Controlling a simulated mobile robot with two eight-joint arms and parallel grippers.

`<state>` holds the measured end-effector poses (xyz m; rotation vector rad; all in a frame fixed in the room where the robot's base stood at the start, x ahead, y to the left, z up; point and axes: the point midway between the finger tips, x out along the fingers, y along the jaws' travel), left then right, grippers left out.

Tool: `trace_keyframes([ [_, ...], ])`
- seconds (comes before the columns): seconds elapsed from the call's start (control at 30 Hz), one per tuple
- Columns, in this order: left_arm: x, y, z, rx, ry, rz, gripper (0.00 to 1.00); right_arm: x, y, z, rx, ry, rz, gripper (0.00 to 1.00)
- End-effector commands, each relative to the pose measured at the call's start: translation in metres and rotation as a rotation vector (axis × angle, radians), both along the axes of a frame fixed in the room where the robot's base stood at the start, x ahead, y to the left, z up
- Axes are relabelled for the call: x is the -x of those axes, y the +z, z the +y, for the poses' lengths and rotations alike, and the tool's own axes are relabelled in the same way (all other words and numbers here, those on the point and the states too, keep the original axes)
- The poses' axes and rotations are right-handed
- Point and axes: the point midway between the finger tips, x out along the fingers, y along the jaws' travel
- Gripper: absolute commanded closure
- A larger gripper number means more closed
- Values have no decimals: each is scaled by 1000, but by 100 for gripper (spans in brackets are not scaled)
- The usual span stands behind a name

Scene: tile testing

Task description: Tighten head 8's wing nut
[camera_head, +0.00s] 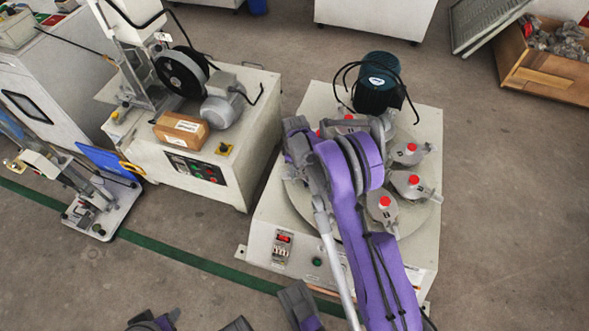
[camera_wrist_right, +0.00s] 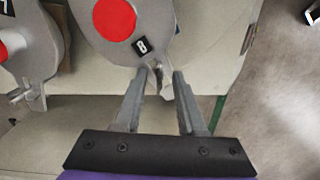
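Head 8 (camera_wrist_right: 165,38) is a grey casting with a red round cap and a black "8" label at the top of the right wrist view. Its small grey wing nut (camera_wrist_right: 156,76) sticks out at its lower edge. My right gripper (camera_wrist_right: 160,76) is open, with one finger on each side of the wing nut; I cannot tell whether either touches it. In the head view my purple right arm reaches over the turntable of the machine and hides head 8 and the fingertips. My left gripper is not clearly seen.
Head 7 (camera_wrist_right: 28,45) is left of head 8 in the right wrist view, with its own wing nut (camera_wrist_right: 27,93). Several red-capped heads stand on the right of the turntable (camera_head: 415,215). A dark green motor (camera_head: 376,88) stands behind. Another machine (camera_head: 240,150) is on the left.

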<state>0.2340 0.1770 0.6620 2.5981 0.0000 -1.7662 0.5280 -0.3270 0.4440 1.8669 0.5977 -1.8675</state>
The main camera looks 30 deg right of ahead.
Motion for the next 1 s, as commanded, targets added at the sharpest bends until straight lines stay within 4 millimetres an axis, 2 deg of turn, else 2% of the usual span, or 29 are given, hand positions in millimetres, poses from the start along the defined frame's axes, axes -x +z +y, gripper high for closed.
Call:
trace_keyframes([
  [0.27, 0, 0, 0, 0, 0, 0, 50, 0, -1, 0, 0, 0, 0, 62],
  [0.4, 0, 0, 0, 0, 0, 0, 50, 0, -1, 0, 0, 0, 0, 87],
  [0.47, 0, 0, 0, 0, 0, 0, 50, 0, -1, 0, 0, 0, 0, 98],
  [0.5, 0, 0, 0, 0, 0, 0, 50, 0, -1, 0, 0, 0, 0, 100],
  [1.0, 0, -1, 0, 0, 0, 0, 50, 0, -1, 0, 0, -29, 0, 100],
])
